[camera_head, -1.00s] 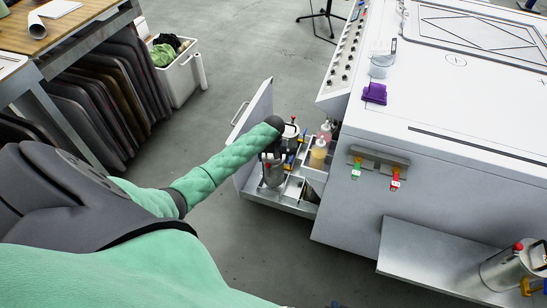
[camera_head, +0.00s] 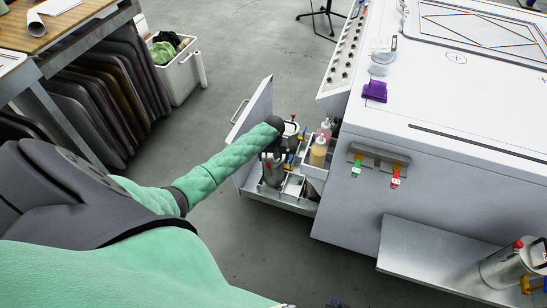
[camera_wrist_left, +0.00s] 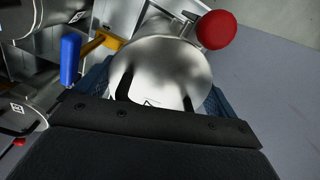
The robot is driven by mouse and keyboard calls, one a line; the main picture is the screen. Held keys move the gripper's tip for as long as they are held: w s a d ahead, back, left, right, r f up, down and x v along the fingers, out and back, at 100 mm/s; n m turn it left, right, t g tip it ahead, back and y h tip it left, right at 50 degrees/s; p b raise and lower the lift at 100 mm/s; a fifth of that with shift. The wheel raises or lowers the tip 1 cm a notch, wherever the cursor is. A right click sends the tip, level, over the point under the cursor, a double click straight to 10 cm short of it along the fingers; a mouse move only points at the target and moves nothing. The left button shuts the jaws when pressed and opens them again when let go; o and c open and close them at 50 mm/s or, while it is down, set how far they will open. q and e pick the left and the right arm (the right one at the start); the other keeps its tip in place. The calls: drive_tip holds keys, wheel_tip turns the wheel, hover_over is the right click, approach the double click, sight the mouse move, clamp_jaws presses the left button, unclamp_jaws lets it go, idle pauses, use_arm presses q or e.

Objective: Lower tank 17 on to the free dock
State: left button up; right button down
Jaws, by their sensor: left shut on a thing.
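My left gripper (camera_head: 270,157) is over the pull-out unit (camera_head: 283,203) at the side of the white machine. It is shut on a steel tank (camera_head: 273,176), which hangs below it among the unit's compartments. In the left wrist view the tank's round metal top (camera_wrist_left: 165,65) sits between the dark blue fingers, with a red knob (camera_wrist_left: 216,30) beside it. The tank's number is not readable. Its underside is hidden, so I cannot tell whether it touches the unit. A pale compartment (camera_head: 294,186) shows just right of it.
Squeeze bottles (camera_head: 318,152) stand close right of the tank. A blue-handled valve (camera_wrist_left: 70,58) is close left of the tank in the wrist view. The unit's upright front panel (camera_head: 252,112) rises on the left. Another steel tank (camera_head: 503,268) stands on a low shelf (camera_head: 430,262).

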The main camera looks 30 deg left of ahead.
use_arm(q)
drive_tip(key=shift+w+f, duration=0.1)
drive_tip(key=shift+f, duration=1.45)
idle(0.4)
drive_tip(key=shift+f, duration=0.55)
idle(0.4)
